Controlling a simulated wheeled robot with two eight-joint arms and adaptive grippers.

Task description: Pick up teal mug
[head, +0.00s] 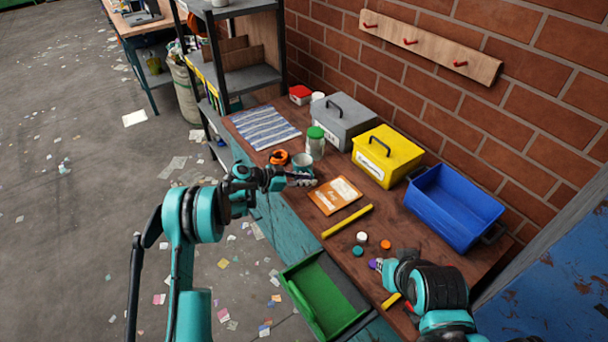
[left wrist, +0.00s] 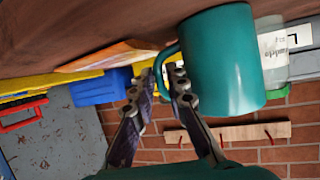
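The teal mug (head: 302,163) stands upright on the wooden bench, beside a green-lidded jar. In the left wrist view the mug (left wrist: 225,62) is large and close, with its handle (left wrist: 162,58) toward the fingers. My left gripper (head: 301,180) is at the mug's near side. In the left wrist view its fingers (left wrist: 162,82) are apart, with the handle between their tips; I see no grip on it. My right gripper (head: 380,264) is low over the bench front, far from the mug; its fingers are mostly hidden, beside a small purple thing (head: 373,263).
An orange tape roll (head: 279,157) and the jar (head: 316,145) stand close to the mug. An orange booklet (head: 335,195) lies right of it. Grey (head: 343,122), yellow (head: 388,157) and blue (head: 455,205) bins line the wall. A green drawer (head: 322,300) is open in front.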

